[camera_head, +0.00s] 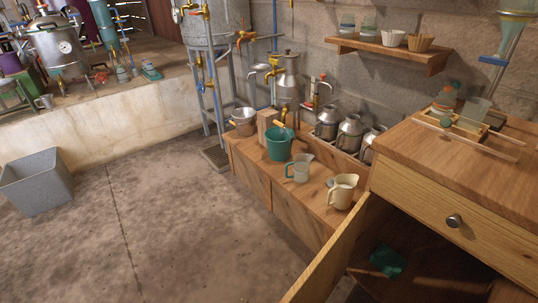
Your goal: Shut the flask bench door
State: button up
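A wooden bench (475,170) stands at the right edge, with a drawer front (450,213) and a round metal knob (453,220) on it. I take it for the flask bench. Below the drawer, its door (330,262) stands open, swung out on the left side toward the camera. The lower part of the door is cut off by the picture's edge. The dark inside of the cupboard shows, with a teal-green item (387,261) lying in it. My gripper is not in view.
A low wooden bench (255,182) along the wall holds a green bucket (279,144), a clear jug (299,168), a cream jug (342,191) and several metal cans. A grey bin (36,182) stands at left. The concrete floor (170,225) between is clear.

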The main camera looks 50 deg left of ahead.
aim_at(317, 282)
jog(key=k+j, duration=0.6)
jog(key=j, duration=0.15)
jog(key=k+j, duration=0.55)
jog(key=j, duration=0.2)
